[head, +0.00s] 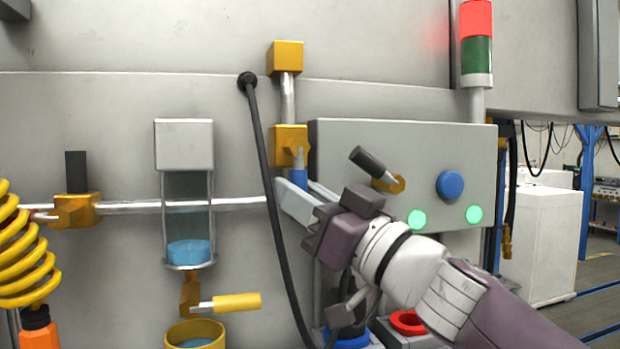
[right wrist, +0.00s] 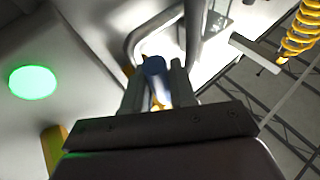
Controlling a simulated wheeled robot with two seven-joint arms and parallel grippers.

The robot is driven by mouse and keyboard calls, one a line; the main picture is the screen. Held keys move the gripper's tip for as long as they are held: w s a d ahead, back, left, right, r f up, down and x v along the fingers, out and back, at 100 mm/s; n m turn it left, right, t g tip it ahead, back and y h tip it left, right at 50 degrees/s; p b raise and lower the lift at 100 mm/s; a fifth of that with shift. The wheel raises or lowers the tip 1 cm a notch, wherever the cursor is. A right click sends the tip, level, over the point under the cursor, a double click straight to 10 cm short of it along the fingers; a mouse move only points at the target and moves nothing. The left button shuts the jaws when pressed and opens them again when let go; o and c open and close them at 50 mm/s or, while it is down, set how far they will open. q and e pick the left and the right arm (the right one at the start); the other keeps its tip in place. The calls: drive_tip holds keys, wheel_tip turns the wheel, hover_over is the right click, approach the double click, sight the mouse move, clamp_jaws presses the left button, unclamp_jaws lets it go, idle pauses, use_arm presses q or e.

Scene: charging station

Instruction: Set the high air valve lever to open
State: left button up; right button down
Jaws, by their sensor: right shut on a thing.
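The high air valve (head: 290,138) is a yellow block on the short vertical pipe. Its lever has a grey stem and a blue grip (head: 299,178) and hangs down from the block. My right gripper (head: 302,191) reaches in from the lower right and is shut on the blue grip, which is partly hidden by the fingers. In the right wrist view the blue grip (right wrist: 153,66) shows between the two fingers (right wrist: 155,88). My left gripper is not in view.
A black hose (head: 262,165) runs down just left of the lever. A grey panel (head: 420,140) with a black-handled lever (head: 368,161), a blue button (head: 450,185) and green lights stands to the right. A yellow coiled hose (head: 25,255) hangs at the far left.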

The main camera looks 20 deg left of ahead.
drive_tip(key=shift+d+r, duration=0.1)
drive_tip(key=shift+r, duration=0.1)
drive_tip(key=shift+s, duration=0.1)
drive_tip(key=c, duration=1.1)
unclamp_jaws()
drive_tip(key=shift+o, duration=0.5)
drive_tip(key=shift+f, duration=0.1)
drive_tip(key=b+v, duration=0.7)
drive_tip(key=v, duration=0.5)
drive_tip(key=shift+d+f, duration=0.15)
drive_tip(key=shift+d, duration=0.1)
